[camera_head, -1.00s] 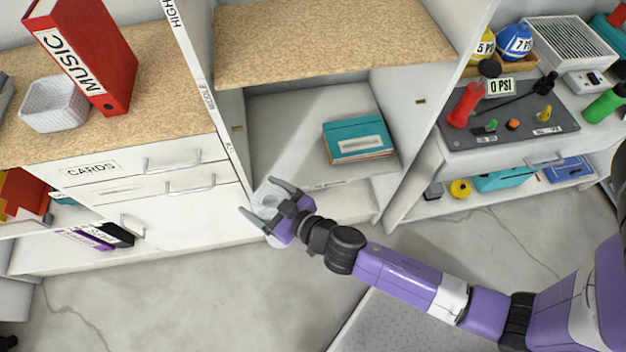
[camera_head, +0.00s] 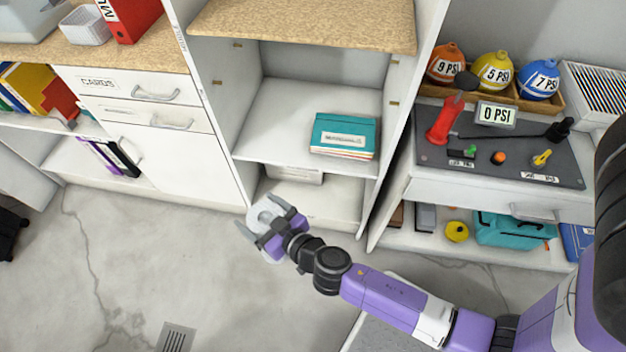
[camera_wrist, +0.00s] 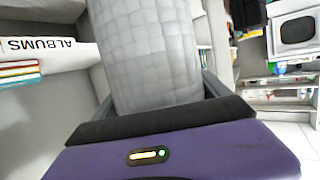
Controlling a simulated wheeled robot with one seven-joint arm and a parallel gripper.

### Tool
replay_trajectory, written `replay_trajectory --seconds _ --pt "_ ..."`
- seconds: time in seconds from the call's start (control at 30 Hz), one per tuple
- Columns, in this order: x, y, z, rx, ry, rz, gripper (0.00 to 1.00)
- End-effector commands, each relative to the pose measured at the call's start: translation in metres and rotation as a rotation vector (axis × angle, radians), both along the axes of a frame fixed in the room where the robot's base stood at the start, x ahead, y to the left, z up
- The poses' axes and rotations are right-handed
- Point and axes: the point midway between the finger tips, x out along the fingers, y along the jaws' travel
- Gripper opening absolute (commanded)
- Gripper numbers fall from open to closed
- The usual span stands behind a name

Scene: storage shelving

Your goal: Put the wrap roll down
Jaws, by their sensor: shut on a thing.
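The wrap roll (camera_wrist: 148,60) is a pale grey-white roll with a bubble-like grid on its surface. My gripper (camera_head: 259,223) is shut on it, with one finger on each side. In the head view the wrap roll (camera_head: 270,212) shows as a translucent ring between the fingers, held in front of the open middle cabinet near its lower shelf. In the wrist view it fills the top centre and hides what lies beyond it. I cannot tell whether it touches the cabinet.
The middle shelf (camera_head: 262,140) holds teal folders (camera_head: 344,133) at its right, with its left part clear. The lower shelf (camera_head: 322,207) has a white labelled box (camera_head: 295,174) at the back. A cabinet wall (camera_head: 208,105) stands left. The floor (camera_head: 130,255) in front is mostly clear.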

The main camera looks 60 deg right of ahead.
Motion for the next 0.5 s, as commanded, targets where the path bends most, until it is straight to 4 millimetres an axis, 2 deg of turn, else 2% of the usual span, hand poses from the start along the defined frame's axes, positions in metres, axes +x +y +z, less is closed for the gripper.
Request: replay_trajectory --seconds 0.03,0.27,0.5 --pt "0.000 -0.007 -0.019 -0.001 0.000 -0.032 0.19" --pt "-0.004 -0.038 -0.063 -0.001 -0.002 -0.189 0.19" --pt "-0.017 -0.084 -0.122 0.000 -0.003 -0.430 0.19"
